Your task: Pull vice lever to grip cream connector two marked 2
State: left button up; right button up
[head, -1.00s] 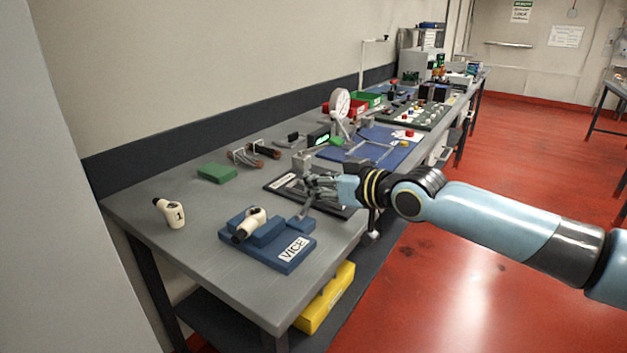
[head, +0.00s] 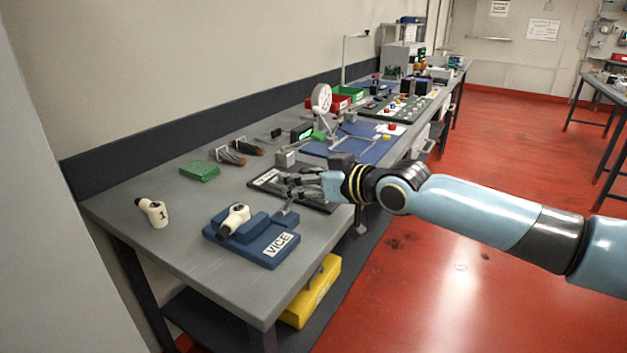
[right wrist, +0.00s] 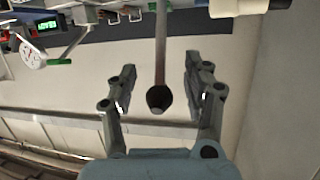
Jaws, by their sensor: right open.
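The blue vice (head: 262,251) with its VICE label sits near the front of the bench. A cream connector (head: 236,217) with a dark end lies in it; no number is legible on it. Part of a cream connector also shows at the top right of the right wrist view (right wrist: 238,7). My right gripper (head: 284,187) is above the bench beside the vice's far end. In the right wrist view my right gripper (right wrist: 160,68) is open, with the lever's dark knob (right wrist: 158,99) and rod between its fingers, without visible contact. My left gripper is not in view.
A cream connector marked 1 (head: 152,212) stands left of the vice. A green block (head: 200,171), wire coils (head: 227,156) and a dark labelled plate (head: 318,203) lie behind. A yellow box (head: 316,293) is on the shelf below.

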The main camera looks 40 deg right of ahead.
jog(key=v, duration=1.1)
jog(key=shift+s, duration=0.35)
jog(key=shift+r, duration=0.1)
dwell(0.4)
